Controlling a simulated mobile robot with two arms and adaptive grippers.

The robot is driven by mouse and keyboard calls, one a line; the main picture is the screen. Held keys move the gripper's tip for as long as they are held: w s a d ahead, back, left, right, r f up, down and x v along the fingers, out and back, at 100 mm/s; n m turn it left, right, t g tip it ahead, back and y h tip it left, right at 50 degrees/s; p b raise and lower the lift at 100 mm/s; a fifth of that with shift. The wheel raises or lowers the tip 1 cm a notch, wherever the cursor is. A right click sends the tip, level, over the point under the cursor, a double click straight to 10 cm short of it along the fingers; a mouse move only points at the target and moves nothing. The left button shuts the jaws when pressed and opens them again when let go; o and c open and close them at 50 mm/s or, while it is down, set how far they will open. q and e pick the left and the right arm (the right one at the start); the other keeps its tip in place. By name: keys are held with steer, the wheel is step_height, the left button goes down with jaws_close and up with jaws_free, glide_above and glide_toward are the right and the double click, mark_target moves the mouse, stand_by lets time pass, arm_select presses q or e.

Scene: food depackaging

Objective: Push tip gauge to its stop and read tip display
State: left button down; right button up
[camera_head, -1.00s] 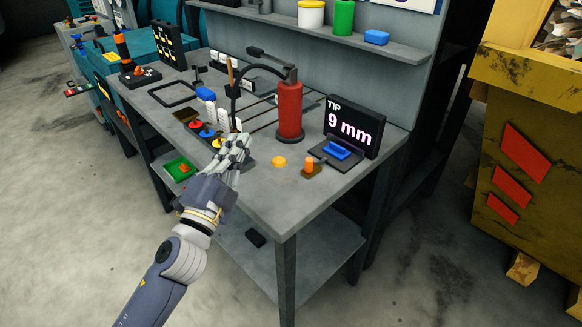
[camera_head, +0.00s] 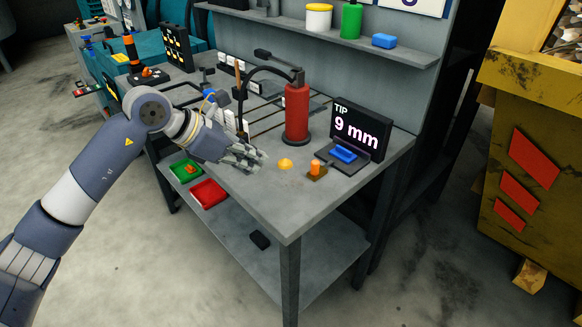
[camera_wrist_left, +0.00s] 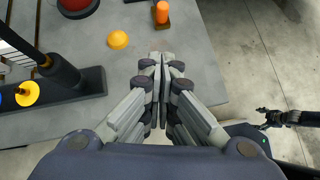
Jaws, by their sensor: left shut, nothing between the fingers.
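The TIP display (camera_head: 363,129) stands upright at the right end of the bench and reads 9 mm. A blue block (camera_head: 344,153) sits on its dark base. Left of it, an orange peg (camera_head: 315,167) stands on a small brown base; the peg also shows in the wrist view (camera_wrist_left: 162,13). A yellow dome (camera_head: 285,164) lies nearby and also shows in the wrist view (camera_wrist_left: 118,40). My left gripper (camera_head: 259,161) is shut and empty, left of the dome near the bench's front edge. In the wrist view its fingertips (camera_wrist_left: 161,56) point towards the peg, apart from it.
A red cylinder (camera_head: 297,112) with a black hose stands behind the gripper. Green (camera_head: 184,171) and red (camera_head: 209,194) trays are at the bench's front left. A dark jointed shape at right in the wrist view is unclear. The front right bench surface is bare.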

mark_target(315, 167)
arm_select(q)
steer(key=p+x, duration=0.2)
steer(key=x, duration=0.6)
steer(key=shift+w+d+f+p, duration=0.15)
steer(key=shift+d+f+p, duration=0.1)
steer(key=shift+d+p, duration=0.05)
steer(key=w+d, duration=0.1)
steer(key=w+d+p, duration=0.1)
steer(key=d, duration=0.1)
steer(key=shift+w+d+f+p, duration=0.15)
steer(key=shift+f+p, duration=0.15)
steer(key=shift+f, duration=0.1)
steer(key=shift+w+d, duration=0.15)
steer(key=shift+d, duration=0.1)
steer(key=shift+f, duration=0.1)
